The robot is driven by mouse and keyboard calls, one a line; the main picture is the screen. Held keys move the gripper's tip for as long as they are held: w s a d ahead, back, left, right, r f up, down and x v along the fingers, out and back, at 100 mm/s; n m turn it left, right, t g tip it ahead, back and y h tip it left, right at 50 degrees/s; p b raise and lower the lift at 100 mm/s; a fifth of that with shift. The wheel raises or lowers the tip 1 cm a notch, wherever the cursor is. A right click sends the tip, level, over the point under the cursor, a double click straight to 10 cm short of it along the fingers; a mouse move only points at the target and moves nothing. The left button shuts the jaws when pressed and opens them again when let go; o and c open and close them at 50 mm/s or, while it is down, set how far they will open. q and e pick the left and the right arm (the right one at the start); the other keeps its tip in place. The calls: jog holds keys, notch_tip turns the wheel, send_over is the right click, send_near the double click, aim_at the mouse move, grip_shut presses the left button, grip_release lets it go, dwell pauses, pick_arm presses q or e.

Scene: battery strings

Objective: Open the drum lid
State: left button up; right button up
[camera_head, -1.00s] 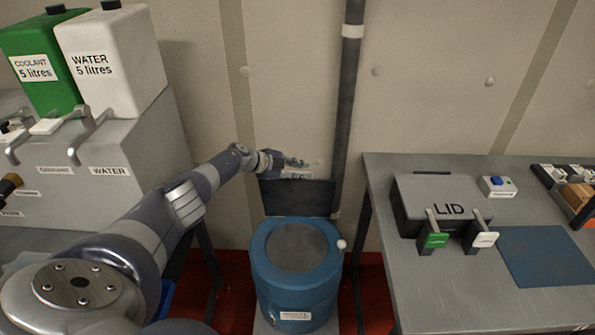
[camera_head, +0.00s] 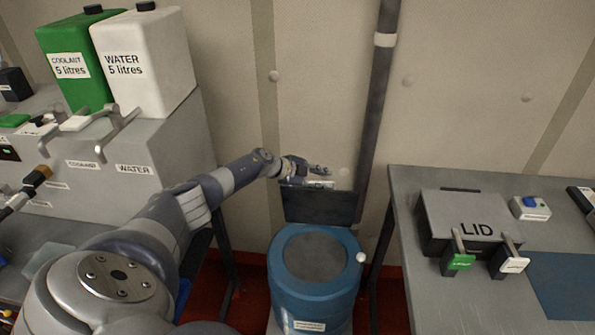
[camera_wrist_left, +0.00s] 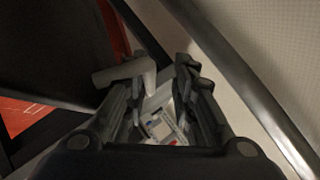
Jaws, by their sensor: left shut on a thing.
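The blue drum (camera_head: 284,277) stands on the floor between two benches, its round top face (camera_head: 316,257) grey. A dark flat panel (camera_head: 320,207), which looks like the raised drum lid, stands upright behind the drum. My left gripper (camera_head: 318,176) is at the panel's top edge. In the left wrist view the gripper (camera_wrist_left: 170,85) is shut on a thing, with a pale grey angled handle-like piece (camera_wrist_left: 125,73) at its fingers. The fingers hide the exact contact. A small white knob (camera_head: 361,257) sits at the drum's right rim. My right gripper is out of view.
A pipe (camera_head: 376,110) runs up the wall behind the drum. The right bench (camera_head: 412,205) holds a grey box marked LID (camera_head: 465,212) with two levers. Green coolant (camera_head: 75,70) and white water (camera_head: 145,60) containers stand at left.

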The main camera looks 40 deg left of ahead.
pick_arm(q)
jog(key=v, duration=0.7)
jog(key=a+v, duration=0.1)
jog(key=v, duration=0.3)
jog(key=shift+w, duration=0.2)
jog(key=shift+s+d+r, duration=0.2)
jog(key=shift+s+r, duration=0.15)
jog(key=shift+r, duration=0.1)
jog(key=shift+f, duration=0.1)
